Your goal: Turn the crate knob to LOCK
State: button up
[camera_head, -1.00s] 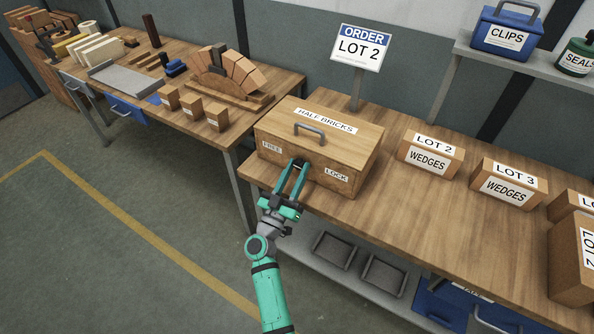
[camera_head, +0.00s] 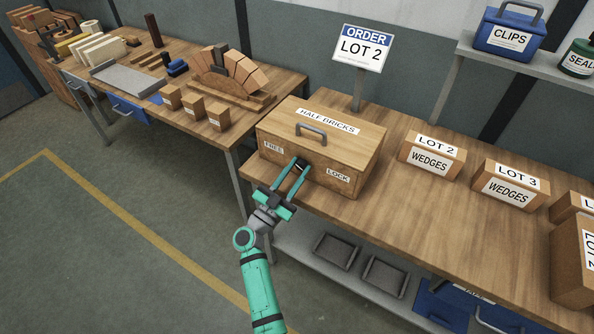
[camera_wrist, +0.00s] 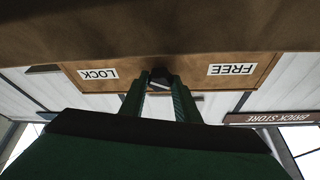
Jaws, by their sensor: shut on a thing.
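The wooden half-bricks crate (camera_head: 350,158) stands at the left end of the near bench. Its front carries a FREE label (camera_head: 273,147) on the left and a LOCK label (camera_head: 338,175) on the right. My gripper (camera_head: 301,163) reaches the front between the labels, its fingers shut on the small dark knob. In the wrist view the knob (camera_wrist: 160,73) sits between the fingertips. That view is upside down, with LOCK (camera_wrist: 98,74) on the left and FREE (camera_wrist: 231,69) on the right. The fingers cover much of the knob, and I cannot tell where it points.
A grey handle (camera_head: 311,130) is on the crate's lid. The order sign (camera_head: 361,48) stands behind it. Boxes of wedges (camera_head: 432,156) stand to the right on the bench (camera_head: 400,215). Another bench with a brick arch (camera_head: 230,75) is at left.

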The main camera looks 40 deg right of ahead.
jog(key=m+g, duration=0.1)
jog(key=m, duration=0.2)
jog(key=m+g, duration=0.2)
jog(key=m, duration=0.1)
jog(key=shift+w+a+r+m, duration=0.1)
jog(key=shift+w+r+m, duration=0.1)
jog(key=shift+m, duration=0.1)
jog(key=m+g, duration=0.1)
jog(key=m, duration=0.1)
jog(key=m+g+y, duration=0.1)
jog(key=m, duration=0.2)
jog(key=shift+w+g, duration=0.15)
jog(key=shift+g, duration=0.15)
jog(key=shift+s+m+g+y, duration=0.2)
jog(key=shift+m+g+y, duration=0.15)
jog(key=shift+m, duration=1.05)
jog(key=o, duration=1.1)
jog(key=shift+c, duration=0.2)
jog(key=a+f, duration=0.1)
jog(key=a, duration=0.9)
jog(key=shift+a+f, duration=0.15)
jog(key=shift+a, duration=0.2)
